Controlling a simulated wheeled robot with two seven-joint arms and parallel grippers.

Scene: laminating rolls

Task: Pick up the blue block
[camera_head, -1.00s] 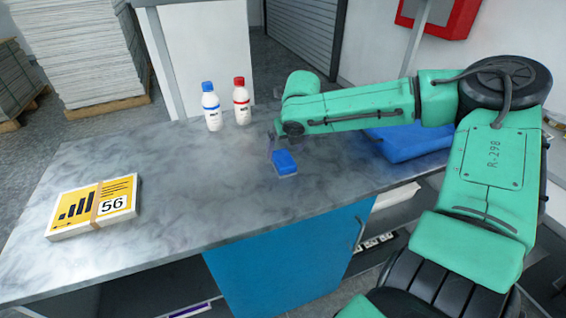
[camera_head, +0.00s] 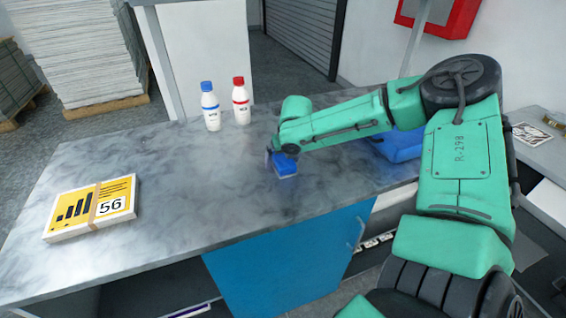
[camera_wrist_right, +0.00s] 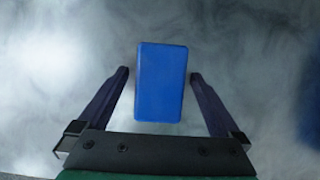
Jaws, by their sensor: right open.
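The blue block (camera_head: 285,168) sits on the grey marbled tabletop (camera_head: 190,195), partly hidden by my right gripper in the head view. In the right wrist view the blue block (camera_wrist_right: 160,82) lies between the two fingers, with a gap on each side. My right gripper (camera_wrist_right: 160,75) is open, one finger on either side of the block. It also shows in the head view (camera_head: 280,158), low over the block. My left gripper is in neither view.
Two white bottles stand at the back, one with a blue cap (camera_head: 210,106) and one with a red cap (camera_head: 241,101). A larger blue object (camera_head: 400,146) is behind my right arm. The table's middle is clear.

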